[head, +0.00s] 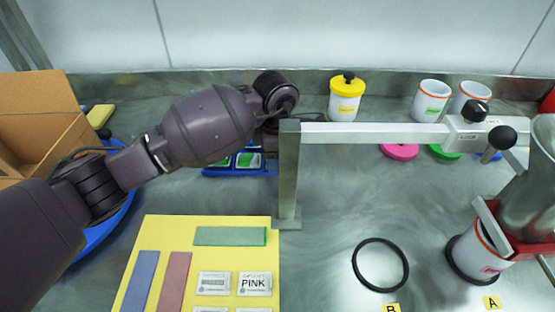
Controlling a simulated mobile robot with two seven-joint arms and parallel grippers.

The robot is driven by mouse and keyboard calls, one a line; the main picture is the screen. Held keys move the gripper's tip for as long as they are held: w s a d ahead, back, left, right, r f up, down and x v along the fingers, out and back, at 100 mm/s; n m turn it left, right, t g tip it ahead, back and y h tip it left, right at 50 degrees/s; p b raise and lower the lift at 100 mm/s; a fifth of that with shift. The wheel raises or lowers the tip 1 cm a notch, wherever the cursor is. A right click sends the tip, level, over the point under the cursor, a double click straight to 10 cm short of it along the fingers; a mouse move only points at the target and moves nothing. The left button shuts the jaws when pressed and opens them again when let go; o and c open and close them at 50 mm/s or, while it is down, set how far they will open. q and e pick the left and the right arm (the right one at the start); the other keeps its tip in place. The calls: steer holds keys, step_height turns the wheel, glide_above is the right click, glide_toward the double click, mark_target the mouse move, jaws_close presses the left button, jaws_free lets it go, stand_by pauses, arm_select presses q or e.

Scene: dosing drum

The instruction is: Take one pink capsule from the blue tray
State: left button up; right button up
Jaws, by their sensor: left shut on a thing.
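A low blue tray (212,172) sits behind the yellow board, with green-and-white patches showing in it; my left forearm covers part of it. I cannot make out a pink capsule. My left gripper (300,118) is just beyond the tray, partly behind the upright metal post. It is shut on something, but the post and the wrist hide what. My right gripper is not in view.
A metal post (289,180) with a crossbar (375,133) stands close by my left gripper. A yellow board (205,260) with a PINK card lies in front. A blue rounded rim (100,232) and cardboard box (45,115) are left.

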arm_select(q)
steer(key=shift+a+f, duration=0.1)
steer(key=shift+f, duration=0.3)
